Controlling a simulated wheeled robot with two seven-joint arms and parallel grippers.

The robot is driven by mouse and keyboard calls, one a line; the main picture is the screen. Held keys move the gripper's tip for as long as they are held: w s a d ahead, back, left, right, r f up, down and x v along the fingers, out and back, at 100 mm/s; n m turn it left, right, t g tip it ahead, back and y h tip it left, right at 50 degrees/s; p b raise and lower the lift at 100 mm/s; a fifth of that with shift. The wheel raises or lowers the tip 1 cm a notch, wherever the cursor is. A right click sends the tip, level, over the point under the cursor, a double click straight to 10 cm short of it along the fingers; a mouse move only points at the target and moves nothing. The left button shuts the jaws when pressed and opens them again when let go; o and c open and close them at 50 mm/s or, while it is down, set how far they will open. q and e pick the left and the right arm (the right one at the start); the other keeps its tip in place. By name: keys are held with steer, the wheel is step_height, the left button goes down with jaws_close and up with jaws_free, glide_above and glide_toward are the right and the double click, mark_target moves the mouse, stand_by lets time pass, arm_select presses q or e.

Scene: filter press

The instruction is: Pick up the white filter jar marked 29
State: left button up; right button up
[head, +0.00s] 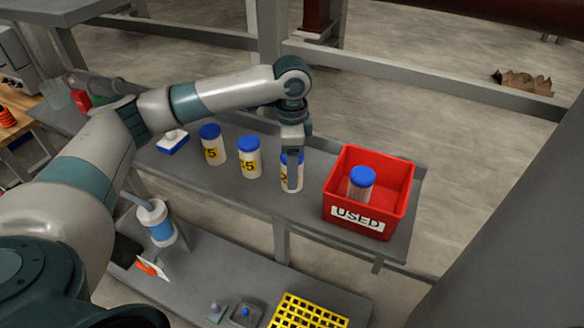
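A white jar (285,184) with a blue lid and a yellow label stands on the grey shelf, left of the red bin. My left gripper (293,178) reaches down over it from above, with a finger in front of the jar. The finger hides most of the label, so I cannot read its full number. I cannot tell whether the fingers press on the jar. Two similar blue-lidded jars stand to its left: one (249,170) and another (214,155), each label showing a 5. My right gripper is not in view.
A red bin (357,233) marked USED stands at the shelf's right end and holds a blue-lidded jar (361,184). A blue and white item (172,142) lies at the left of the shelf. A lower grey shelf holds a yellow grid (308,313).

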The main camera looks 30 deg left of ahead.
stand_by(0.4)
arm_select(q)
steer(key=c, duration=1.2)
steer(key=shift+r, duration=0.4)
step_height(320, 180, up, 8)
steer(key=b, duration=0.2)
steer(key=shift+r+b, duration=0.15)
steer(key=shift+b, duration=0.15)
steer(key=shift+r, duration=0.5)
